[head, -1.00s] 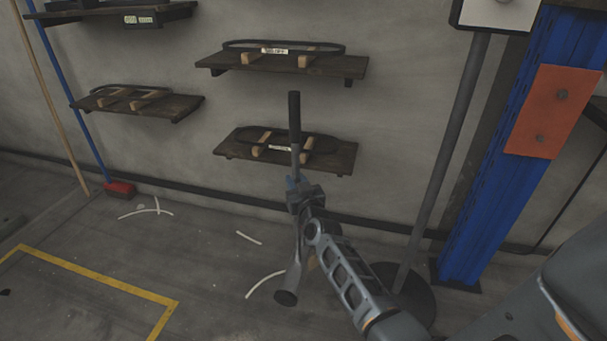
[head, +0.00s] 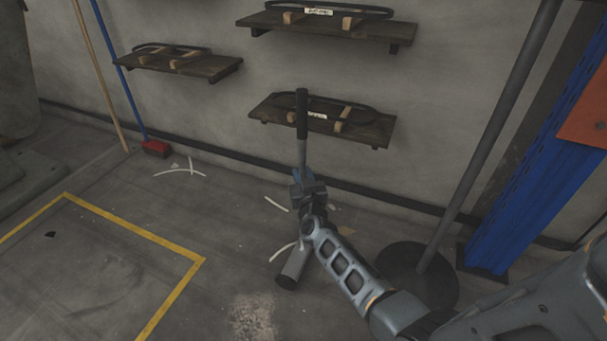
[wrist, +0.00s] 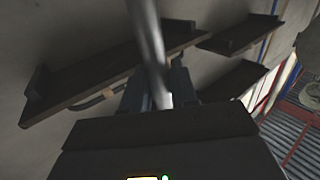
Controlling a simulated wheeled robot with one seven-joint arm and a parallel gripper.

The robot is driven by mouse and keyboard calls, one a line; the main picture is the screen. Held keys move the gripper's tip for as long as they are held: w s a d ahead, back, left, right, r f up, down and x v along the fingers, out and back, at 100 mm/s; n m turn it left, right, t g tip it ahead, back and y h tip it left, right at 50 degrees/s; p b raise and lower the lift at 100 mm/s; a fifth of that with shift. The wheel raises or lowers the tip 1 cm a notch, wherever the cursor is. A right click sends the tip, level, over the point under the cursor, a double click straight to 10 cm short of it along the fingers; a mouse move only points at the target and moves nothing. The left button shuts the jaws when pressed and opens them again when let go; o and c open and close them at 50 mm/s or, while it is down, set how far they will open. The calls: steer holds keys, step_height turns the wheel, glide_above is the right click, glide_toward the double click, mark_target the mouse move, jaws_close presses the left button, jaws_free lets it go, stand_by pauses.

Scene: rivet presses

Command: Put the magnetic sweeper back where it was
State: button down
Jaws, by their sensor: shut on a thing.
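The magnetic sweeper (head: 302,118) is a long rod with a black grip at the top and a grey cylinder at its lower end. It stands nearly upright in the head view. My gripper (head: 303,183) is shut on its shaft below the black grip. The cylinder shows below my gripper, over the floor; I cannot tell whether it touches. In the wrist view the shaft (wrist: 150,50) runs blurred between the fingers of my gripper (wrist: 160,95).
Wall shelves (head: 370,129) with belts on wooden blocks are behind the sweeper. A broom with a red head (head: 156,148) and a wooden pole lean at the left. A stand on a round base (head: 420,277) and a blue column (head: 520,190) are at right. Yellow lines (head: 140,230) mark the floor.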

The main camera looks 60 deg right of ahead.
steer(key=shift+f+b, duration=0.3)
steer(key=shift+f, duration=0.35)
steer(key=c, duration=1.3)
jaws_free()
steer(key=shift+f, duration=0.25)
steer(key=shift+c, duration=0.2)
steer(key=o, duration=0.5)
steer(key=shift+c, duration=0.2)
steer(key=shift+r, duration=0.1)
